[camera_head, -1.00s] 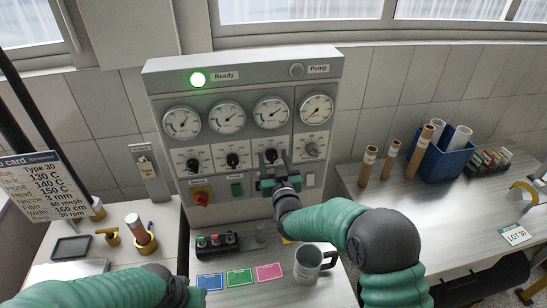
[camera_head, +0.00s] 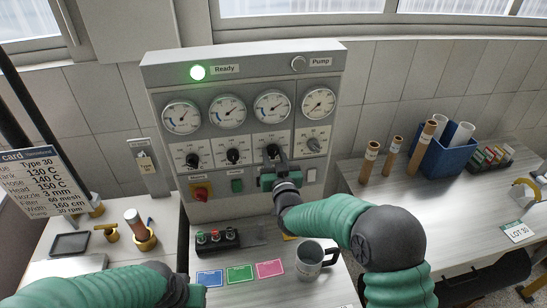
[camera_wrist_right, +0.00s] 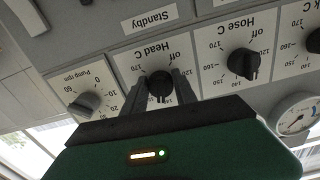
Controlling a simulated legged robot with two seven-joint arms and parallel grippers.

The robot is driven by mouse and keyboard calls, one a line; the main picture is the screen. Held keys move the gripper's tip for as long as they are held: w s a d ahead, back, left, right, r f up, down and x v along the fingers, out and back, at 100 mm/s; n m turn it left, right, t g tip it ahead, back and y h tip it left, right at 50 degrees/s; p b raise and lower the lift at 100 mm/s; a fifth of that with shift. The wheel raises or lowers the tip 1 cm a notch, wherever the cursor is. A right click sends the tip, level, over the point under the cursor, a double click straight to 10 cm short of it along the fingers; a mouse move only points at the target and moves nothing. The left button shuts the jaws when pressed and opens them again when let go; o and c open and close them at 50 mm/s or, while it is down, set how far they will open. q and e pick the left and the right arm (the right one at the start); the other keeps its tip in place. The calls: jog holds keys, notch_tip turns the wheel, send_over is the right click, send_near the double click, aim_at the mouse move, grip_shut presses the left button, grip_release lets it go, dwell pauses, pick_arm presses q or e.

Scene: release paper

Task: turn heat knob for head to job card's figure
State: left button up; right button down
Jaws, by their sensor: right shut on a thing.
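The heat panel (camera_head: 212,172) has a row of black knobs under round gauges. My right gripper (camera_head: 274,162) is shut on the head knob (camera_wrist_right: 160,84), the third from the left in the head view. In the upside-down right wrist view, a finger stands on each side of this knob under the label "Head C". The fingers hide part of its scale, and I cannot read its pointer's setting. The job card (camera_head: 42,180) at the left reads Head 150 C. Of my left arm only green and dark links show at the bottom left; its gripper is out of frame.
The hose knob (camera_wrist_right: 243,64) and pump knob (camera_wrist_right: 84,104) sit close on either side of my gripper. A grey mug (camera_head: 309,262) and coloured cards (camera_head: 240,274) lie below my right arm. A green Ready lamp (camera_head: 198,73) is lit.

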jog(key=m+b, duration=0.4)
jog(key=b, duration=0.2)
jog(key=shift+f, duration=0.15)
pick_arm(q)
jog(key=s+b+x, duration=0.2)
jog(key=x, duration=0.6)
jog(key=shift+f, duration=0.5)
pick_arm(e)
jog(key=shift+a+r+m, duration=0.1)
jog(key=shift+r+m, duration=0.15)
jog(key=shift+m, duration=0.75)
jog(key=c, duration=1.3)
grip_release()
pick_arm(q)
jog(key=shift+s+r, duration=0.1)
pick_arm(e)
jog(key=o, duration=0.3)
jog(key=shift+s, duration=0.2)
jog(key=shift+s+f, duration=0.1)
jog(key=shift+s, duration=0.1)
pick_arm(q)
jog(key=b+x, duration=0.2)
jog(key=s+b+x, duration=0.1)
jog(key=b+x, duration=0.1)
pick_arm(e)
jog(key=s+d, duration=0.1)
jog(key=s, duration=0.7)
jog(key=s+d, duration=0.2)
jog(key=s, duration=0.6)
jog(key=shift+d, duration=0.25)
